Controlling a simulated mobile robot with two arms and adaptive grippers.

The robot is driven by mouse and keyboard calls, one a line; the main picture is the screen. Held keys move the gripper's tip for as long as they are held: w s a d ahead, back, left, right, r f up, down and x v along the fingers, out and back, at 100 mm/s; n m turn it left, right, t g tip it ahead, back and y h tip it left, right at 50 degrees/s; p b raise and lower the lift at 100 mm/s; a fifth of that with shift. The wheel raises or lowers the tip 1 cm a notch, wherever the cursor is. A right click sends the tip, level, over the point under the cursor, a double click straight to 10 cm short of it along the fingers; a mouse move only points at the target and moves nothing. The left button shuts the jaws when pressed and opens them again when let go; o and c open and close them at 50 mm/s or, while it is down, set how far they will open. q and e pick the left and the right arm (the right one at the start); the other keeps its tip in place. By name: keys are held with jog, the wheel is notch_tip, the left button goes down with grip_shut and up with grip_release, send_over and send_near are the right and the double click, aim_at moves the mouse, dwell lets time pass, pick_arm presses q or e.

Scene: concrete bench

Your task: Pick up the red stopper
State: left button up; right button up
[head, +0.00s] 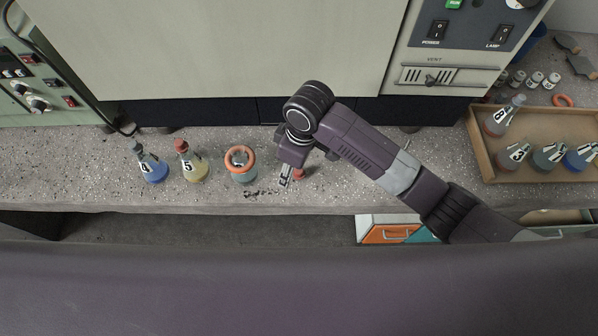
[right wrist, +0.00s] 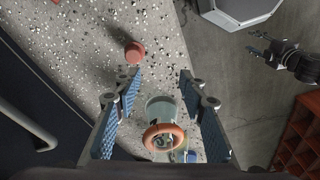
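The red stopper (head: 298,174) is small and round and lies on the speckled bench, partly hidden by my right gripper in the head view. It shows whole in the right wrist view (right wrist: 135,52), just beyond the left-hand fingertip. My right gripper (right wrist: 159,78) is open and empty, with blue-padded fingers spread. In the head view, my right gripper (head: 285,181) hangs over the bench just left of the stopper. My left gripper (right wrist: 257,45) shows small and dark in the right wrist view, its fingers apart, away from the bench; the head view does not show it.
A flask with an orange ring (head: 240,164) stands left of my right gripper. Flask 5 (head: 194,168), with a red top, and blue flask 4 (head: 153,170) stand farther left. A wooden tray (head: 538,109) with several flasks is at right. The bench's front edge is close.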

aim_at(299, 174)
jog(key=w+d+r+h, duration=0.1)
jog(key=w+d+r+n+h, duration=0.1)
jog(key=w, duration=0.1)
jog(key=shift+w+d, duration=0.1)
jog(key=shift+d, duration=0.25)
jog(key=shift+w+a+f+p, duration=0.1)
jog(key=shift+f+p, duration=0.15)
jog(key=shift+f, duration=1.65)
jog(key=shift+a+f+p, duration=0.1)
jog(key=shift+f+p, duration=0.15)
jog(key=shift+f, duration=1.65)
jog(key=c, duration=0.9)
